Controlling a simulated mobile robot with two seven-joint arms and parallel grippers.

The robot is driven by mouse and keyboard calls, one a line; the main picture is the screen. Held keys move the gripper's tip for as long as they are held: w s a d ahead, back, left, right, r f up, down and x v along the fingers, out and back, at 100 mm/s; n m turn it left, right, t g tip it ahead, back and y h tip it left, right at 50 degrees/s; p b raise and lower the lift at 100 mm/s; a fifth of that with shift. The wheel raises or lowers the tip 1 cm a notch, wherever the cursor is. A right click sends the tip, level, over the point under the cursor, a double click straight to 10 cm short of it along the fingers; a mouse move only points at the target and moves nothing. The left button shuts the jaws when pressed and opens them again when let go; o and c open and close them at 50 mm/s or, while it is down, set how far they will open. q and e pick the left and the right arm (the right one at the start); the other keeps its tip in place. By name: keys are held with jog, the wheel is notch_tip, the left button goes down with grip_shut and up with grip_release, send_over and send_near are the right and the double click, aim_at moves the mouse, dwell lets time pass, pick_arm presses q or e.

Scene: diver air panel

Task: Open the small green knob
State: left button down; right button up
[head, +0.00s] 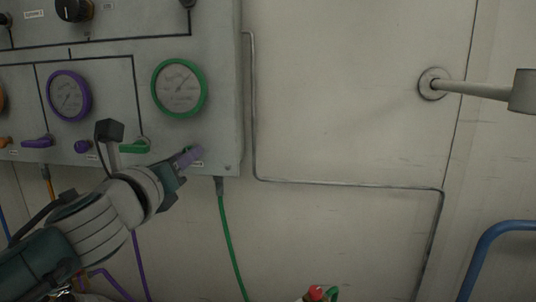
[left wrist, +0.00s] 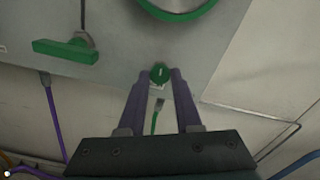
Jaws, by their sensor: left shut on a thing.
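The small green knob (left wrist: 160,73) is on the lower part of the grey panel, below the green-rimmed gauge (head: 179,88). It shows in the left wrist view between my fingertips; in the head view my fingers hide it. My left gripper (head: 189,156) reaches up to the panel from the lower left. Its two purple fingers (left wrist: 159,80) are shut on the knob, one on each side. A white mark shows on the knob's face. My right gripper is not in view.
A green lever (head: 134,147), which also shows in the left wrist view (left wrist: 65,50), is left of the knob. A purple knob (head: 82,146) and purple lever (head: 38,142) are farther left. A green hose (head: 231,245) hangs below the panel. A thin pipe (head: 340,184) crosses the wall.

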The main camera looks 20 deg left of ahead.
pick_arm(q)
jog(key=shift+n+p, duration=1.65)
jog(key=shift+n, duration=13.35)
jog(key=c, duration=0.6)
grip_release()
